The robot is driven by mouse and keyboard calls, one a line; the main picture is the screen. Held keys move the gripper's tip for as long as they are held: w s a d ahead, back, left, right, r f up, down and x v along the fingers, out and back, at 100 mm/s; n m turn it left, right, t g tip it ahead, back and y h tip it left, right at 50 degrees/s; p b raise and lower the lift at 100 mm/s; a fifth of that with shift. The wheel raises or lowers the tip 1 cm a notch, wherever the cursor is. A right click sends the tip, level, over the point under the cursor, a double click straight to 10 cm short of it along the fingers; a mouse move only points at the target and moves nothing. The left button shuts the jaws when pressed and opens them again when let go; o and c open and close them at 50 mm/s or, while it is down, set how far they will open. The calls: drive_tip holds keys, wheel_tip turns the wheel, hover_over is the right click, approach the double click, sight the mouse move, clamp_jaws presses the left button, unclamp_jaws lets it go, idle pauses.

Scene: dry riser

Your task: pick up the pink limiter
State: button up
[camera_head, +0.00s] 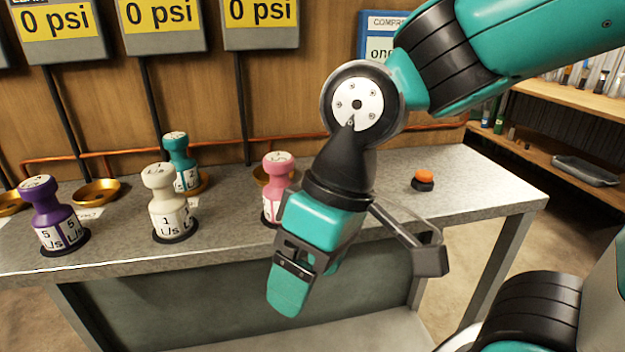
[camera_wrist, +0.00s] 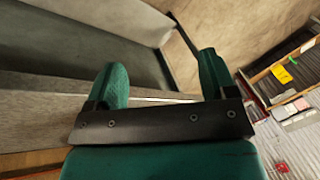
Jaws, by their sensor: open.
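The pink limiter (camera_head: 277,178) stands upright on the grey bench (camera_head: 340,168) in the head view. It has a rounded knob on top and a white label low on its body. My arm hides part of its right side. My gripper (camera_head: 292,285) hangs in front of the bench, nearer the camera and lower in the picture than the limiter. In the wrist view my gripper (camera_wrist: 161,82) shows two teal fingers spread apart with nothing between them. The pink limiter is not visible in the wrist view.
A cream limiter (camera_head: 166,205), a purple limiter (camera_head: 55,218) and a teal limiter (camera_head: 180,160) stand left of the pink one. Brass dishes (camera_head: 97,192) sit behind. An orange-topped button (camera_head: 424,179) is at right. Gauges (camera_head: 262,15) hang on the wall.

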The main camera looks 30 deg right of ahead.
drive_tip(key=w+d+r+m+h+p, duration=0.2)
drive_tip(key=w+r+m+p, duration=0.65)
drive_tip(key=r+p, duration=0.5)
wheel_tip(320, 180, up, 6)
drive_tip(key=m+h+p, duration=0.2)
drive_tip(key=m+p, duration=0.5)
drive_tip(key=p, duration=0.4)
hover_over(280, 175)
drive_tip(key=w, duration=0.2)
drive_tip(key=shift+n, duration=0.25)
drive_tip(key=f, duration=0.6)
drive_tip(key=f+p, duration=0.1)
drive_tip(key=f, duration=0.5)
drive_tip(key=shift+s+d, duration=0.1)
drive_tip(key=shift+d, duration=0.1)
drive_tip(key=shift+d+f+p, duration=0.2)
drive_tip(key=shift+f+p, duration=0.45)
drive_tip(key=shift+f, duration=1.95)
drive_tip(key=c, duration=1.2)
